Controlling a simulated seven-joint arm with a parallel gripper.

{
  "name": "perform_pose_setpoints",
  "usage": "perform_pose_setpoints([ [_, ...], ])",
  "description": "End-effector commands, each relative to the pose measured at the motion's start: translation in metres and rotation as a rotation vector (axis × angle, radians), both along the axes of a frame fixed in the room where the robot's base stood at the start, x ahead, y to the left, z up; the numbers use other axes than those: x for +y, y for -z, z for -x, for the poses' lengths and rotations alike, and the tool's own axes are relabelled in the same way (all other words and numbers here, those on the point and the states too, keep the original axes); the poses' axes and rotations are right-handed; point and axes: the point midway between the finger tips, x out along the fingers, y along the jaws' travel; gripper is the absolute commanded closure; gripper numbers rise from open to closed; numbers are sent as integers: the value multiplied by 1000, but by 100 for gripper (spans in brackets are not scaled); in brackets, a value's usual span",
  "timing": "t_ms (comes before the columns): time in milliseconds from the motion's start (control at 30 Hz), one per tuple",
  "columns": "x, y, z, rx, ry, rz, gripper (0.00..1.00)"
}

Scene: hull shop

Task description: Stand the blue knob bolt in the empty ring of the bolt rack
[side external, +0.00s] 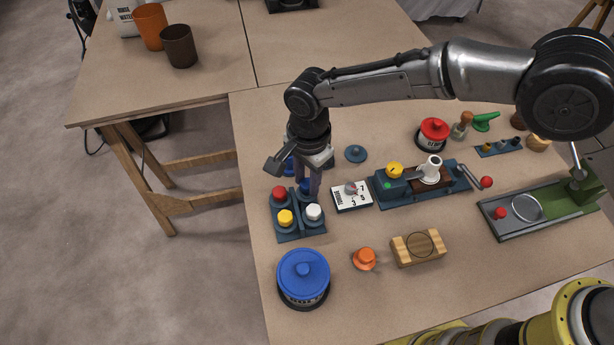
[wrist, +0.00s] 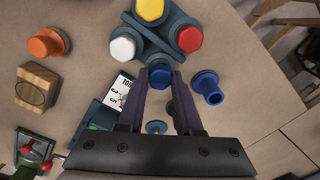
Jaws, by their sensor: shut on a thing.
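The bolt rack (side external: 300,232) is a dark blue block with red (side external: 279,193), yellow (side external: 285,217) and white (side external: 314,212) knob bolts in three of its places. My gripper (side external: 311,188) points down over the rack's far right corner, shut on the blue knob bolt (side external: 304,186). In the wrist view the blue knob (wrist: 160,77) shows between the fingertips, at the rack's fourth corner, opposite the yellow knob. The fingers hide the bolt's lower part and the ring, so I cannot tell how deep it sits.
Another blue piece (wrist: 207,88) stands beside the rack, close to my fingers. A white number card (side external: 351,196) lies right of the rack. A large blue-lidded pot (side external: 303,277), an orange knob (side external: 364,259) and a wooden block (side external: 419,247) stand nearer the front.

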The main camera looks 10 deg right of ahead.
Motion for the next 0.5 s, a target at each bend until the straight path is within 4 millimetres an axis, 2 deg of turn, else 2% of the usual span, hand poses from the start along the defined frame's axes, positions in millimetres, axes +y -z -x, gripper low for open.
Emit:
perform_pose_setpoints([
  [500, 0, 10, 0, 0, 0, 0, 100],
])
